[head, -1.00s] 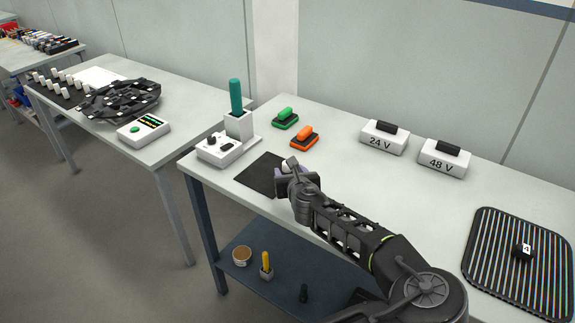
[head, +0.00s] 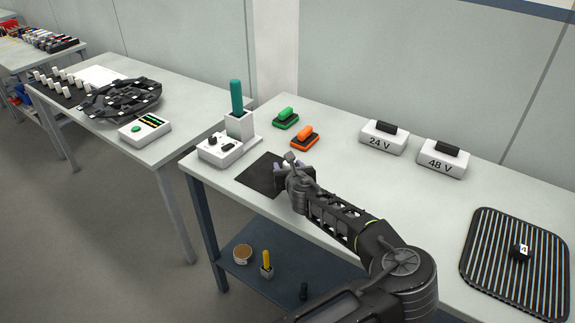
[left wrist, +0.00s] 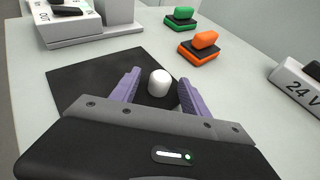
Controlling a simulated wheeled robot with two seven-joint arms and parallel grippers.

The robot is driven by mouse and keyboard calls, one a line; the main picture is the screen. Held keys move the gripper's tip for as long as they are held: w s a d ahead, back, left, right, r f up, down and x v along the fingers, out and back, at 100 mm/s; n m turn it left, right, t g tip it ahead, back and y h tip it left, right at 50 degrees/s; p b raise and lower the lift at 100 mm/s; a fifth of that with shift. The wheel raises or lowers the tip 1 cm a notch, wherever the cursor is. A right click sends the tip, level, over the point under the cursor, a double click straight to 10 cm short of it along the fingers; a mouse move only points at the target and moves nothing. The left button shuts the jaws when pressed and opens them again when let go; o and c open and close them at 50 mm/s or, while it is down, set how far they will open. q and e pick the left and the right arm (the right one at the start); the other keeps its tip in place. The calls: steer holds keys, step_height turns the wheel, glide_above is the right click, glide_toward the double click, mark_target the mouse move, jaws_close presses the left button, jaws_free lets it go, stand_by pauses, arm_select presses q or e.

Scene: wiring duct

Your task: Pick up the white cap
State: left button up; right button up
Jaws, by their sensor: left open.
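The white cap (left wrist: 159,82) is a small white cylinder with a rounded top, upright on the black mat (left wrist: 82,82) in the left wrist view. My left gripper (left wrist: 158,92) is open, with one purple finger to each side of the cap. I see a gap between the cap and the left finger; the right finger is close to it. In the head view my left gripper (head: 284,168) is over the right part of the mat (head: 256,176) and mostly hides the cap. My right gripper is not in view.
A white control box (head: 220,150) with a teal-handled tool (head: 236,97) stands left of the mat. Green (head: 286,119) and orange (head: 304,137) switches lie behind. The 24 V block (head: 384,138), 48 V block (head: 443,158) and ribbed tray (head: 480,262) are to the right.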

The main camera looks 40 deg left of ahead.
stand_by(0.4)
arm_select(q)
jaws_close()
stand_by(0.4)
